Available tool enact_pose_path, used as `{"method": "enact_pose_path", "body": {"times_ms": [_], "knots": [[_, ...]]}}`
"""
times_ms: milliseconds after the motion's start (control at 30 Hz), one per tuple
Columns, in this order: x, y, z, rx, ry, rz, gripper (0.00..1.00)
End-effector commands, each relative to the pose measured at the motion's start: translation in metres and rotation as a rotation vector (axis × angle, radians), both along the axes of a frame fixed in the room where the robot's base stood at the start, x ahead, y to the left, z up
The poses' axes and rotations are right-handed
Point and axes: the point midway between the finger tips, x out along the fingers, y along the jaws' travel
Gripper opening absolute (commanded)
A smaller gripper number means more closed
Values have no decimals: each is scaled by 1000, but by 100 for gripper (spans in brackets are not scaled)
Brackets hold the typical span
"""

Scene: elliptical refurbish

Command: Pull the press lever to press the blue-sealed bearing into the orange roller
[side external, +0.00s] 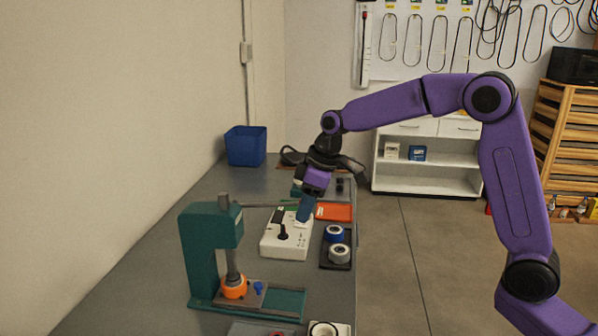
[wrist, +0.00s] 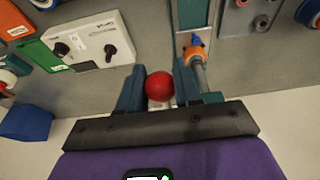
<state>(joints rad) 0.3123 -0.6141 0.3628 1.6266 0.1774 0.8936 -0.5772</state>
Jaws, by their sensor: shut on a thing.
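The teal press (side external: 195,255) stands at the left in the side view, with its grey ram (side external: 232,262) over the orange roller (side external: 234,288). The roller also shows in the wrist view (wrist: 198,52). A small blue part (side external: 258,288) is beside the roller; I cannot tell whether it is the bearing's seal. The press lever (side external: 265,205) runs roughly level from the press head to my gripper (side external: 304,212). In the wrist view, the red ball knob (wrist: 160,87) sits between the fingers of my gripper (wrist: 160,92), which is shut on it. The ram's contact with the roller is unclear.
A white control box (side external: 285,245) with black knobs lies under and in front of my gripper. A dark tray (side external: 335,264) with blue and grey rings is to its right. A blue bin (side external: 245,146) stands at the back, near the wall. An orange tray (side external: 335,211) is behind.

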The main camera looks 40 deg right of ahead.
Motion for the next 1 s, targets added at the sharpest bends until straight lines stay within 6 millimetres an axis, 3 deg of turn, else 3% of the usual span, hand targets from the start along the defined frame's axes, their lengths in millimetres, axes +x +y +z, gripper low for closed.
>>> {"method": "enact_pose_path", "body": {"times_ms": [400,1000], "knots": [[-3,-2,-20,-4,10,1,0],[-4,-2,-28,-5,13,2,0]]}}
